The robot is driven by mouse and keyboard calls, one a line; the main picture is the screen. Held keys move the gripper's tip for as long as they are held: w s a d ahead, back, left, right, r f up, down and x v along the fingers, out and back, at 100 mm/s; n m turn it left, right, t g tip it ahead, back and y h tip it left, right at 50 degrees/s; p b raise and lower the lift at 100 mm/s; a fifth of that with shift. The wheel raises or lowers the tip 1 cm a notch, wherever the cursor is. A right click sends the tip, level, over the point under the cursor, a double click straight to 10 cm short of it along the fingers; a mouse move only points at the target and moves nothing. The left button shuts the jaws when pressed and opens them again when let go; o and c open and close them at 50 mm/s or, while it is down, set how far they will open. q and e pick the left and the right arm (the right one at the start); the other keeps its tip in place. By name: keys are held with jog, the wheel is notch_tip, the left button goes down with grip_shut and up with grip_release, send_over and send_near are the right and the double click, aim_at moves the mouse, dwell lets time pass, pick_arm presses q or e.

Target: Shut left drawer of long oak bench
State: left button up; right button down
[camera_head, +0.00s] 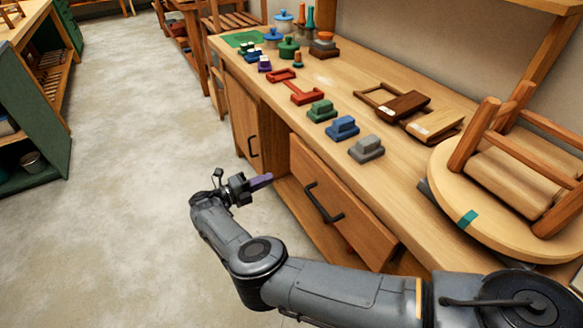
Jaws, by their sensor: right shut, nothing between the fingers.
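The long oak bench (352,112) runs from the upper left to the lower right. Its wooden drawer (345,203) has a dark bar handle (322,203) and sits below the top's front edge. A cabinet door (243,118) with a dark handle is further left on the bench front. My left gripper is not in view.
Coloured blocks (342,127), a red bracket-like piece (294,86) and lidded pots (289,47) stand on the benchtop. An upturned wooden stool (500,210) lies at its right end. A green shelf unit (40,125) stands at left. The concrete floor (130,150) between is clear.

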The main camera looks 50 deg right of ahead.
aim_at(300, 166)
jog(key=x, duration=0.9)
jog(key=shift+d+b, duration=0.25)
jog(key=shift+b, duration=0.15)
